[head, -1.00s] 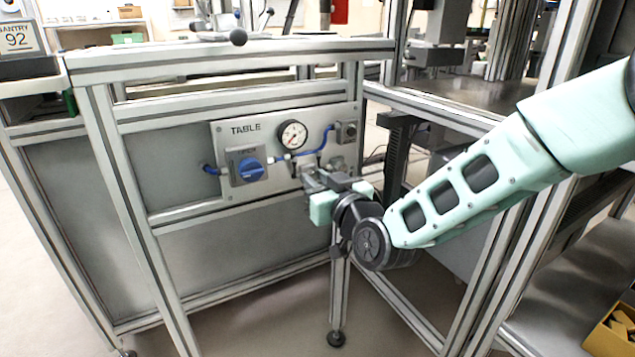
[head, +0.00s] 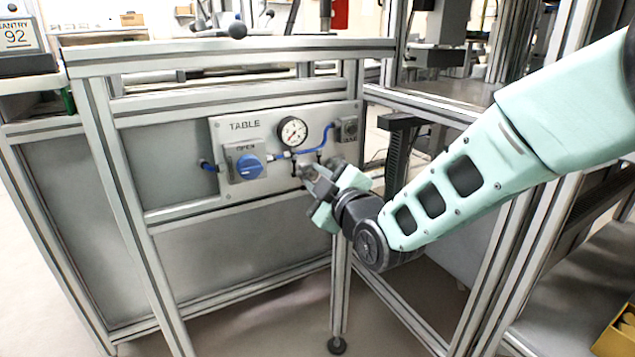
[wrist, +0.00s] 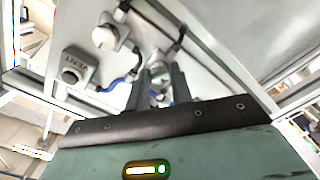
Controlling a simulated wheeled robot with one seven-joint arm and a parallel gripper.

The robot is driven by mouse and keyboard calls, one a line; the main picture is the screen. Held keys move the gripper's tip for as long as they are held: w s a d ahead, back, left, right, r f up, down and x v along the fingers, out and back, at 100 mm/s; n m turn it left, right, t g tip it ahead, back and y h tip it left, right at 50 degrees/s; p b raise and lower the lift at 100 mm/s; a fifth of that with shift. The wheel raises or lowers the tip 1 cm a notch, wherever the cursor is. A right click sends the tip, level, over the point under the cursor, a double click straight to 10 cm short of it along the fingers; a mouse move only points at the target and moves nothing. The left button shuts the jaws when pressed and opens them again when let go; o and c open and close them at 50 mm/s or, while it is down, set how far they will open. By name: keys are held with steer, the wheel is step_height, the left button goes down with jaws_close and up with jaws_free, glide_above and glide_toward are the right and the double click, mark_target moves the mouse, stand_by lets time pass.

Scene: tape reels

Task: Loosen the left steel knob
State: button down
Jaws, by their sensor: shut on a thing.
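The left steel knob (wrist: 158,72) is a small shiny metal piece on the panel, between my gripper's fingers in the wrist view. My gripper (head: 308,178) is shut on it at the lower right of the panel in the head view, and its jaws are tilted. The fingers (wrist: 157,88) hide much of the knob in the wrist view. The grey panel (head: 222,140), marked TABLE, carries the knob. I cannot tell how far the knob is turned.
A blue rotary handle (head: 249,166) sits left of my gripper, with a round gauge (head: 292,131) above. A blue hose (head: 327,138) runs close by. A VENT button box (head: 347,129) is at the upper right. Aluminium frame posts (head: 340,290) stand near my arm.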

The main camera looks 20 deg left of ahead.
steer(key=shift+n, duration=0.8)
steer(key=c, duration=1.2)
jaws_free()
steer(key=shift+c, duration=0.2)
steer(key=p+v, duration=0.2)
steer(key=v, duration=1.5)
steer(key=shift+s, duration=0.25)
steer(key=shift+d, duration=0.2)
